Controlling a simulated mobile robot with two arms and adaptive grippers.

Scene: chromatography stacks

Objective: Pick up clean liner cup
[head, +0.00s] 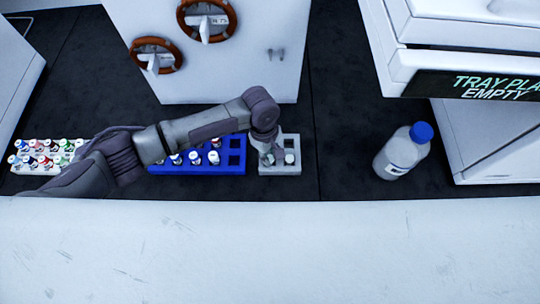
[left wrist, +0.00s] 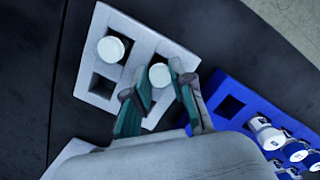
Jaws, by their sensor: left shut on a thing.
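A light grey holder (head: 292,139) with square wells stands on the dark bench, right of the blue rack. In the left wrist view the holder (left wrist: 91,80) carries two round white-topped cups. One cup (left wrist: 112,48) stands in a well clear of my fingers; in the head view a white cup (head: 290,158) shows in the right column. My left gripper (head: 268,156) points down over the holder. In the wrist view its fingers (left wrist: 161,86) are closed about the other white cup (left wrist: 159,74), which is still at its well. My right gripper is out of view.
A blue rack (head: 236,168) with several vials stands just left of the holder. A white rack (head: 20,168) of coloured vials is at far left. A white bottle with a blue cap (head: 403,150) stands right. A white machine (head: 215,60) is behind. Bench between holder and bottle is clear.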

